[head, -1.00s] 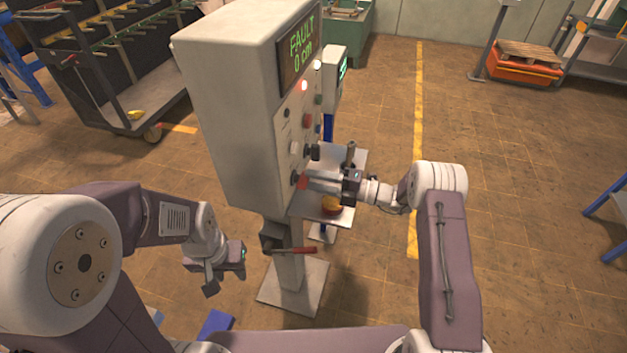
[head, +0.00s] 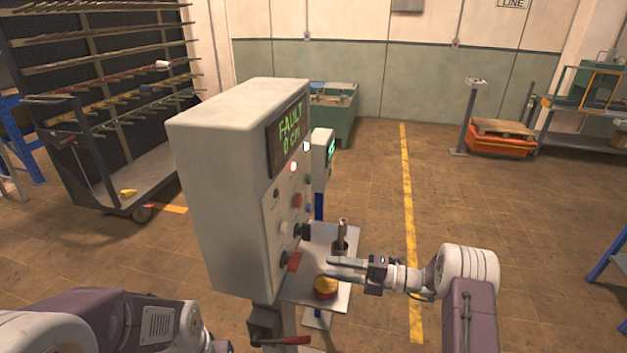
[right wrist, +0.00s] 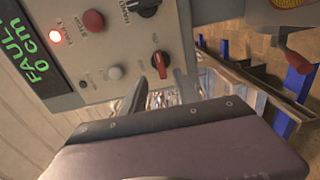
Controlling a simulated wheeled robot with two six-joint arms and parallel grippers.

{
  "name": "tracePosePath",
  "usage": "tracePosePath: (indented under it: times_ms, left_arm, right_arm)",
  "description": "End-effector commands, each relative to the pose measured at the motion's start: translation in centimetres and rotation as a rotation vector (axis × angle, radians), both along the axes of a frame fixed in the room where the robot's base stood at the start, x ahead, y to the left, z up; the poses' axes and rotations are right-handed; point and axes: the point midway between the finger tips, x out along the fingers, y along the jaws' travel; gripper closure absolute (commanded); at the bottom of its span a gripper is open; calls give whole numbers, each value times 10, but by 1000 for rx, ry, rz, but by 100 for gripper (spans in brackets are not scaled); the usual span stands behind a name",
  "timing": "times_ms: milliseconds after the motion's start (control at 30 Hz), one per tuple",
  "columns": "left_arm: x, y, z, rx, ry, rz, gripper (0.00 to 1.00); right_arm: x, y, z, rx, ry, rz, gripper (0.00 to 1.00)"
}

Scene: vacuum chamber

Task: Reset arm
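The grey control cabinet (head: 215,190) stands in front of me, its display (head: 289,135) reading FAULT 0 cm with a red lamp (head: 293,167) lit below. A red selector knob (head: 294,262) is low on its panel; it also shows in the right wrist view (right wrist: 160,62), with a plain pale button (right wrist: 115,72) and a red button (right wrist: 94,21). My right gripper (head: 329,268) is open and empty, with a gap between its fingers. It points at the panel just right of the red knob, apart from it. My left gripper is out of view; only its arm shows at lower left.
A metal shelf (head: 335,240) under the panel carries an upright dark lever (head: 342,236) and a yellow-topped red button (head: 326,287), close to my right gripper. A red-handled crank (head: 285,340) is below.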

Motion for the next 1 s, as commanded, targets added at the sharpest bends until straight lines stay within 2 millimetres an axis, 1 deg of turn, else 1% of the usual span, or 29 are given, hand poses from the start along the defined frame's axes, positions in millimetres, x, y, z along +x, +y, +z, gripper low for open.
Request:
tracePosePath:
  times_ms: [67, 100, 133, 167, 200, 233, 267, 300, 333, 367, 400, 433, 467, 500, 567, 600, 667, 700, 733, 767, 800, 867, 1000]
  left_arm:
    - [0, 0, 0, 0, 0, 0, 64]
    - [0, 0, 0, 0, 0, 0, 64]
    - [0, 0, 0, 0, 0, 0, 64]
    - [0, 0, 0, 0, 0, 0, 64]
    - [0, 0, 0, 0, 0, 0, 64]
    - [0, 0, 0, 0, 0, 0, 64]
    - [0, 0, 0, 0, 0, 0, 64]
    - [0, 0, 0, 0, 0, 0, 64]
    - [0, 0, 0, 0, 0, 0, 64]
    - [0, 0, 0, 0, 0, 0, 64]
    - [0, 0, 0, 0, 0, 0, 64]
    - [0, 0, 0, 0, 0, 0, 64]
    - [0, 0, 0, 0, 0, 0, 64]
    - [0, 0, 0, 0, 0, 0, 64]
    - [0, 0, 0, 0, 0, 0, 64]
    - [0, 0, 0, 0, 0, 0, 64]
    - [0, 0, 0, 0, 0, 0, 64]
    - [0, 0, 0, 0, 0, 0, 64]
    - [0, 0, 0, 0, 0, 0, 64]
    - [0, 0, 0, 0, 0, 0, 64]
    - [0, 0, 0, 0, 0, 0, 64]
    - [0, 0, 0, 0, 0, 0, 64]
    - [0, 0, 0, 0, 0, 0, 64]
  right_arm:
    - [2, 15, 23, -19, -54, 36, 64]
    - [2, 25, 44, -33, -97, 60, 64]
    - [-2, 36, 62, -44, -129, 86, 64]
    - [-13, 50, 79, -61, -153, 130, 64]
    - [-35, 69, 94, -110, -174, 204, 64]
    - [-55, 81, 99, -168, -194, 262, 64]
    - [-77, 90, 98, -242, -235, 325, 64]
    - [-108, 98, 92, -358, -320, 418, 64]
    - [-132, 100, 84, -455, -406, 497, 64]
    - [-157, 97, 73, -558, -514, 591, 64]
    - [-189, 85, 55, -694, -685, 736, 64]
    - [-209, 72, 40, -786, -830, 859, 64]
    - [-227, 54, 26, -867, -987, 997, 64]
    - [-244, 29, 9, -944, -1198, 1190, 64]
    - [-259, -7, -11, -986, -1497, 1484, 64]
    - [-263, -29, -22, -966, -1676, 1672, 64]
    - [-264, -53, -34, -875, -1906, 1922, 64]
    - [-262, -63, -40, -789, -2037, 2059, 64]
    - [-258, -69, -43, -731, -2124, 2145, 64]
    - [-252, -72, -43, 659, 2126, -2141, 64]
    - [-244, -75, -43, 574, 2077, -2077, 64]
    - [-236, -75, -42, 497, 2035, -2016, 64]
    - [-235, -75, -42, 423, 2013, -1977, 64]
